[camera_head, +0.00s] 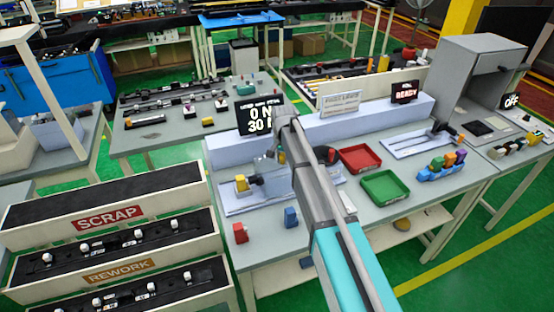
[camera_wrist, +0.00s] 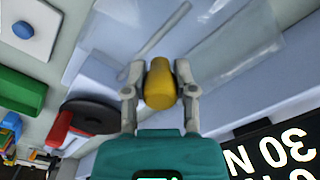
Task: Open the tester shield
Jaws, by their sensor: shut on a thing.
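The tester stands at the left of the bench in the camera_head view, with its pale base plate (camera_head: 233,206) below a black load display (camera_head: 260,115). Its clear shield (camera_wrist: 232,50) shows as see-through panels in the wrist view, tilted in that picture. My gripper (camera_wrist: 160,88) is shut on a rounded yellow handle (camera_wrist: 160,84), with one finger on each side. In the camera_head view my arm covers part of the tester, and the grip is hard to make out. How far the shield stands open cannot be told.
A red tray (camera_head: 360,159) and a green tray (camera_head: 385,188) lie right of my arm. A red block (camera_head: 240,233) and a blue block (camera_head: 291,217) stand at the bench's front. The scrap and rework racks (camera_head: 110,218) are at the left.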

